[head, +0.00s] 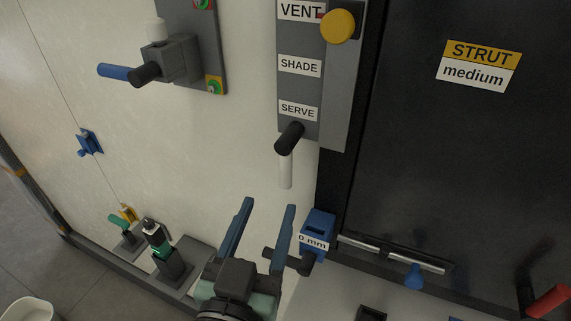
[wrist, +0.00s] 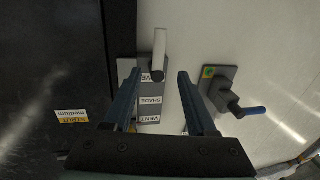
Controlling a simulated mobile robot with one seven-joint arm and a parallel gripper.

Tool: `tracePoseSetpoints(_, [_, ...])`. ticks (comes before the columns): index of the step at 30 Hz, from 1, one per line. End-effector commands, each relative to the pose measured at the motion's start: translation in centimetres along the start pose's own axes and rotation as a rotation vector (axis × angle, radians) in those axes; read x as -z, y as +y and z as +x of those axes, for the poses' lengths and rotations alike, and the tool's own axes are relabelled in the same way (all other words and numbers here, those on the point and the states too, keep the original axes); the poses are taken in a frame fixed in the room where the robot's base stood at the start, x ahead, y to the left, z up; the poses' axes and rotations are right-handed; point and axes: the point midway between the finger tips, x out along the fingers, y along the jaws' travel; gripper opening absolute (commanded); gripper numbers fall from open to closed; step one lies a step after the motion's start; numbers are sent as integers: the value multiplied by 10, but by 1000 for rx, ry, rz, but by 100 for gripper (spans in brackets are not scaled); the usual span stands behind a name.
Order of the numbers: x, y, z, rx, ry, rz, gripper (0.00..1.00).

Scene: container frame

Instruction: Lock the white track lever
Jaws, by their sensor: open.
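The white track lever (head: 286,170) hangs straight down from a black hub (head: 289,138) beside the SERVE label, on a grey panel (head: 299,87) also marked VENT and SHADE. In the wrist view, which is turned over, the white lever (wrist: 159,47) points up from its black hub. My gripper (head: 270,204) is open and empty, with its fingers pointing up toward the wall below the lever. In the wrist view the fingers (wrist: 159,75) appear on either side of the hub and panel, with no visible contact.
A yellow knob (head: 338,25) is at VENT. A blue-handled lever (head: 115,72) is on the upper left wall. A blue block marked 0 mm (head: 317,228) stands close right of my gripper. Small fixtures (head: 171,262) stand at lower left. A dark door (head: 450,150) fills the right.

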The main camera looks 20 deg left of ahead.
Motion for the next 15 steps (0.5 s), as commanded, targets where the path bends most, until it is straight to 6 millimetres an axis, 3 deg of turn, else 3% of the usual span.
tracePoseSetpoints(15, [-5,0,30,-5,5,5,57])
